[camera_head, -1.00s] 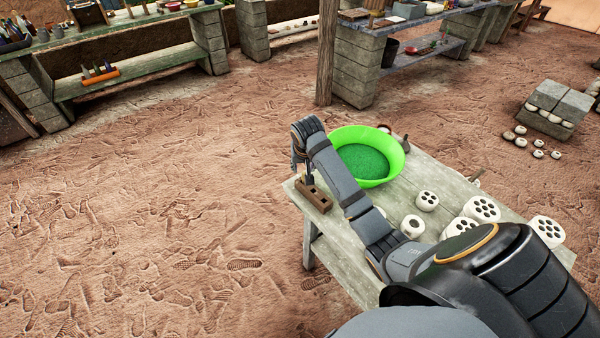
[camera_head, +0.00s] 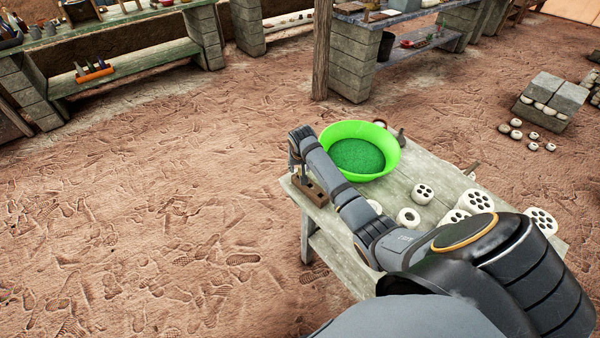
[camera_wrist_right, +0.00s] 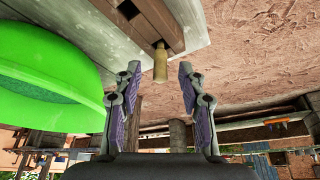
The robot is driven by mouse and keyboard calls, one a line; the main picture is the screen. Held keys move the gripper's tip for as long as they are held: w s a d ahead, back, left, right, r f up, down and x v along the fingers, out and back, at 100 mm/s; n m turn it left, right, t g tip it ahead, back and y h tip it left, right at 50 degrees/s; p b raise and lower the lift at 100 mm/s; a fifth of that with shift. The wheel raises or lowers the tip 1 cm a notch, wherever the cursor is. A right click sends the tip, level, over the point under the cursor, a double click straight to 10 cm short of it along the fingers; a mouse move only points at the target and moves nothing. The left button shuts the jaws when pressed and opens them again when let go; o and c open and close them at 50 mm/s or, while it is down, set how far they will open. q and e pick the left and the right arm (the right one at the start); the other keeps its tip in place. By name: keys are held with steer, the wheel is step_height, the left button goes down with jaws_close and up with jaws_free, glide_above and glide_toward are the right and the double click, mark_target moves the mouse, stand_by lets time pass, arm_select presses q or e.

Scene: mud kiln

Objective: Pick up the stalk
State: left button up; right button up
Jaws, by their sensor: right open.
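A short tan stalk (camera_wrist_right: 160,62) stands out from a brown wooden block (camera_wrist_right: 150,22) in the right wrist view. The block (camera_head: 312,191) lies at the left corner of the table in the head view. My right gripper (camera_wrist_right: 160,80) is open and empty, with its two fingers on either side of the stalk's line and the stalk's end near the fingertips. In the head view my right gripper (camera_head: 298,172) is just above the block, and the stalk is hard to make out there. My left gripper is not in view.
A green basin (camera_head: 385,160) with dark green contents stands on the table (camera_head: 430,165) beside the block. Several white pieces with holes (camera_head: 423,194) lie farther right, partly behind my arm. The ground left of the table is clear.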

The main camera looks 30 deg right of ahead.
steer(key=shift+w+d+f, duration=0.1)
steer(key=shift+w+f, duration=0.1)
steer(key=shift+f, duration=0.4)
steer(key=shift+r, duration=0.1)
steer(key=shift+c, duration=0.4)
steer(key=c, duration=0.7)
steer(key=shift+r, duration=0.65)
steer(key=s+a+r+b, duration=0.1)
steer(key=s+a+r, duration=0.5)
steer(key=s+r, duration=0.5)
steer(key=shift+s+r, duration=0.35)
steer(key=shift+s, duration=0.55)
